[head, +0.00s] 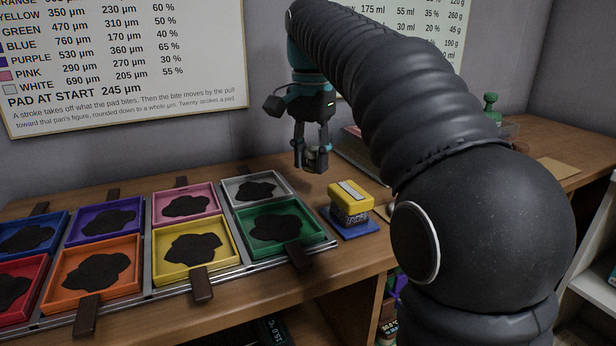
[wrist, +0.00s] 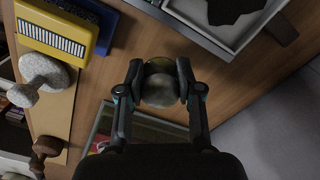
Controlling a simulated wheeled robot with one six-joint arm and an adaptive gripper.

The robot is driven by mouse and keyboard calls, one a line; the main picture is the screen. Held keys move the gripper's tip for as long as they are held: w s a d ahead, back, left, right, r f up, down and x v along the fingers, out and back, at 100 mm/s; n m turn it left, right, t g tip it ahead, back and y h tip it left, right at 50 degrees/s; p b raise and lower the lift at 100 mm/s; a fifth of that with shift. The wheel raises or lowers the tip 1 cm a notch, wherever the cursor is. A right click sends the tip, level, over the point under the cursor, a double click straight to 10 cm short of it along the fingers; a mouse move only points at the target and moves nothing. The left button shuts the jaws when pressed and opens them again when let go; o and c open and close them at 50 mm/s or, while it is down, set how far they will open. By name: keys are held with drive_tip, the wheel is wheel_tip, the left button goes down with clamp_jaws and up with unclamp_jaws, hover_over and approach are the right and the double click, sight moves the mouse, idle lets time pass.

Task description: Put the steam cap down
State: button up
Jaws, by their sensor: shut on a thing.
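My gripper (head: 312,160) hangs above the wooden bench, behind the green and white pans and left of the yellow block. In the wrist view my gripper (wrist: 160,84) is shut on a small rounded, shiny, grey-brown thing (wrist: 160,88), which I take to be the steam cap. The fingertips press it from both sides. It appears held above the bench, with wood showing around it. In the head view the fingers mostly hide it.
Pans with dark patches fill the left bench, including a white pan (head: 257,188) and a green pan (head: 282,230). A yellow block (head: 349,196) sits on a blue base. A grey knobbed tool (wrist: 42,80) and brown knobbed tool (wrist: 44,150) stand near it. Bare wood (wrist: 245,85) lies beside my gripper.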

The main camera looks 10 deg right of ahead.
sight(310, 167)
drive_tip(key=shift+w+a+f+b, duration=0.15)
drive_tip(key=shift+f+b, duration=0.35)
drive_tip(key=shift+f, duration=1.6)
drive_tip(key=shift+f, duration=0.1)
drive_tip(key=o, duration=0.9)
drive_tip(key=shift+c, duration=0.2)
